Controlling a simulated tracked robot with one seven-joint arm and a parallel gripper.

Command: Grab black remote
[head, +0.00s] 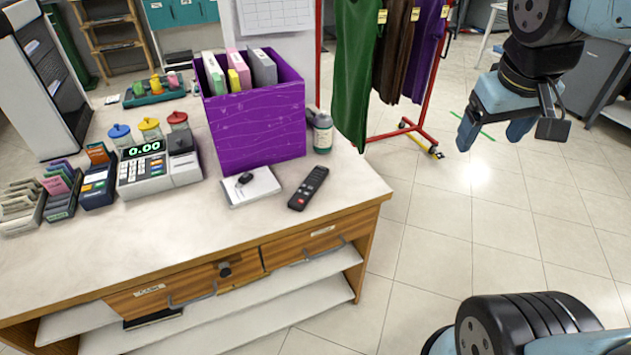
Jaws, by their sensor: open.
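The black remote (309,188) lies flat on the light counter top (345,187), near its front right corner. It has a red button and shows whole, with nothing on it. My gripper (490,136) hangs in the air at the upper right, with its light blue fingers pointing down. It is open and empty. It is to the right of the counter, beyond its right edge, well apart from the remote.
A white pad with a dark item (248,187) lies just left of the remote. A purple box of folders (255,125) and a small bottle (322,134) stand behind. A cash register (157,167) is further left. A red garment rack (430,75) stands behind the counter; tiled floor right is clear.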

